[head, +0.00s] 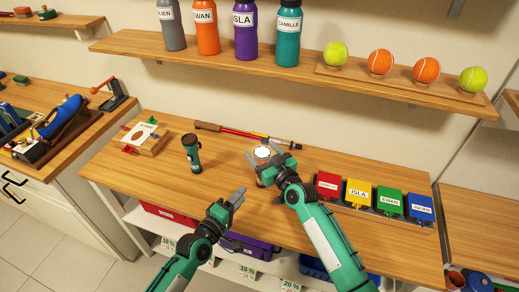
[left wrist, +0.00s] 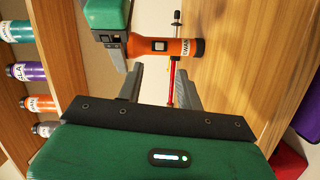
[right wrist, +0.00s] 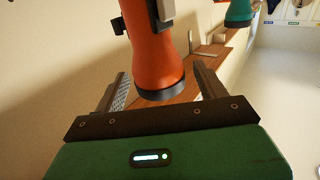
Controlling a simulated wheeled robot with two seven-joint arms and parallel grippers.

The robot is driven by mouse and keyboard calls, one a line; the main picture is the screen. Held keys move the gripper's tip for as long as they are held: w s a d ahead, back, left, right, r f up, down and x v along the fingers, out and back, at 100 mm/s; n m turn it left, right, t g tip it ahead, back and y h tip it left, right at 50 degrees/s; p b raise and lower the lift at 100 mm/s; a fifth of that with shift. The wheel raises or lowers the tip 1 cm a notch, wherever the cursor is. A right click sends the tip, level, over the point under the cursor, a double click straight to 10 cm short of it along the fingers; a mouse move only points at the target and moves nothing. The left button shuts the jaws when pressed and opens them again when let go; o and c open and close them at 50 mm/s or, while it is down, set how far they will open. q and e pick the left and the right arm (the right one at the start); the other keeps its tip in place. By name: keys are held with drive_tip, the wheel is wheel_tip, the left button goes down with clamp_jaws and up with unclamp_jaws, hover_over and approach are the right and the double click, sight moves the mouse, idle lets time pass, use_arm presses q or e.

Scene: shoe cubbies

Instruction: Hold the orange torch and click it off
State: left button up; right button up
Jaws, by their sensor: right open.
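The orange torch (head: 262,152) stands upright on the wooden bench, with its bright white lens facing up. My left gripper (head: 237,197) is open and empty, in front of and below the torch. Its spread fingers point toward the torch from a short distance.
A dark green torch (head: 192,153) stands to the left. A red pole (head: 245,133) lies behind. Several coloured name-tagged boxes (head: 358,193) sit at the right. The shelf (head: 190,55) above holds bottles and balls. Bench room is clear between the green torch and my grippers.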

drive_tip(key=shift+x, duration=1.1)
use_arm(q)
drive_tip(key=shift+c, duration=0.3)
use_arm(e)
drive_tip(key=c, duration=1.1)
use_arm(q)
clamp_jaws()
